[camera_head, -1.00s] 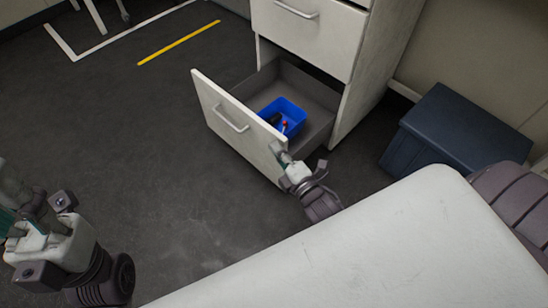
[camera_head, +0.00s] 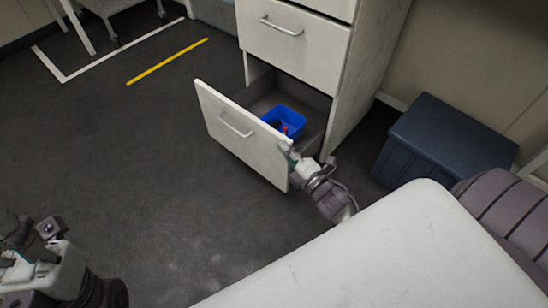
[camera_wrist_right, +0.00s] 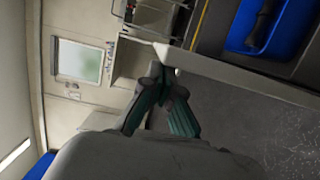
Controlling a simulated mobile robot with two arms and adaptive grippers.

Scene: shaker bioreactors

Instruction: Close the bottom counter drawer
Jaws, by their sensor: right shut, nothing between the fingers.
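The bottom counter drawer (camera_head: 238,135) stands partly open, its white front with a metal handle sticking out from the white counter (camera_head: 365,75). My right gripper (camera_head: 287,152) is shut and empty at the right end of the drawer front, its tips against or very close to the edge. In the right wrist view the shut fingers (camera_wrist_right: 166,82) meet beside the white drawer front (camera_wrist_right: 235,78); exact contact is hard to tell. My left gripper (camera_head: 28,262) is at the lower left, far from the drawer; its fingertips are not clear.
The drawer above (camera_head: 292,46) is shut. A dark blue box (camera_head: 445,140) stands on the floor right of the counter. The dark floor left of the drawer is clear.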

